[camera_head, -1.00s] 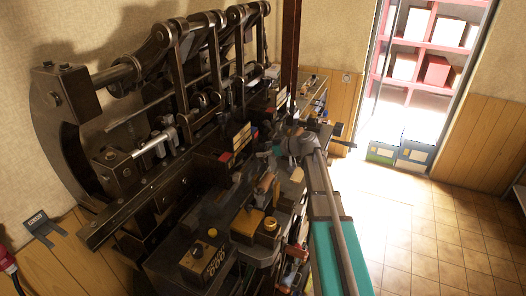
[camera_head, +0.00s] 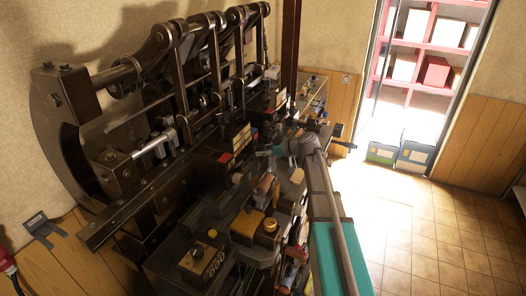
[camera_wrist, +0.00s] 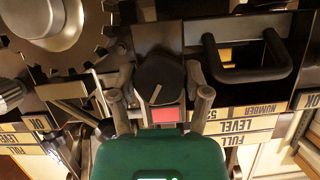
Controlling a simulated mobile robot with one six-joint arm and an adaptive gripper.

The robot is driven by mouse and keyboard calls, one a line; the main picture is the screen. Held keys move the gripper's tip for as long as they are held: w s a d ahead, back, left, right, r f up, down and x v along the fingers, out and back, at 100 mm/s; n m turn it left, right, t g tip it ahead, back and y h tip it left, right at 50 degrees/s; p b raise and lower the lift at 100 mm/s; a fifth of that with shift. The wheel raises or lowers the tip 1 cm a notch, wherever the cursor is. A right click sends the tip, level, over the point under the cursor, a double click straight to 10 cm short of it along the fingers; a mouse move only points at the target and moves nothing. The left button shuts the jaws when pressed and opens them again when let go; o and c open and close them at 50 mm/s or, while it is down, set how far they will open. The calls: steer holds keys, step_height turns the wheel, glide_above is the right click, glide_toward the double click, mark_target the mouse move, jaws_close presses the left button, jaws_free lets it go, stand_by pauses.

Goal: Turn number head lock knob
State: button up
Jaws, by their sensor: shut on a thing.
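A round black knob (camera_wrist: 160,78) with a pale pointer line sits in the middle of the wrist view, above a small red patch (camera_wrist: 165,115). The pointer line is tilted, with its upper end leaning right. My gripper (camera_wrist: 160,90) has one finger on each side of the knob and is shut on it. Its green body covers what lies below. In the head view my gripper (camera_head: 275,151) is at the machine's far right part, small and partly hidden among dark parts. The knob cannot be made out there.
A black bar handle (camera_wrist: 250,75) stands right of the knob. A large toothed wheel (camera_wrist: 60,40) is at upper left. Labels reading FULL and LEVEL (camera_wrist: 245,132) lie nearby. The dark machine (camera_head: 130,190) fills the left of the head view; the tiled floor (camera_head: 430,220) at right is clear.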

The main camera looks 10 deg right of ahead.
steer(key=m+g+y+b, duration=0.1)
steer(key=m, duration=0.2)
steer(key=shift+f+g, duration=0.15)
steer(key=shift+g, duration=0.25)
steer(key=m+g+y+b, duration=0.1)
steer(key=m+y+b, duration=0.1)
steer(key=m, duration=0.1)
steer(key=m+g+y+b, duration=0.1)
steer(key=m+y+b, duration=0.1)
steer(key=m, duration=0.2)
steer(key=m+y+b, duration=0.1)
steer(key=m+b, duration=0.2)
steer(key=m, duration=0.1)
steer(key=shift+y, duration=0.3)
steer(key=m+t+y+b, duration=0.1)
steer(key=m, duration=0.2)
steer(key=m+t+y+b, duration=0.1)
steer(key=m+b, duration=0.1)
steer(key=m, duration=0.2)
steer(key=shift+s, duration=0.1)
steer(key=m+t, duration=0.1)
steer(key=m, duration=0.1)
steer(key=m+t+b, duration=0.1)
steer(key=m, duration=0.2)
steer(key=m+t+b, duration=0.1)
steer(key=m+t, duration=0.1)
steer(key=shift+r+m, duration=0.25)
steer(key=shift+m, duration=0.05)
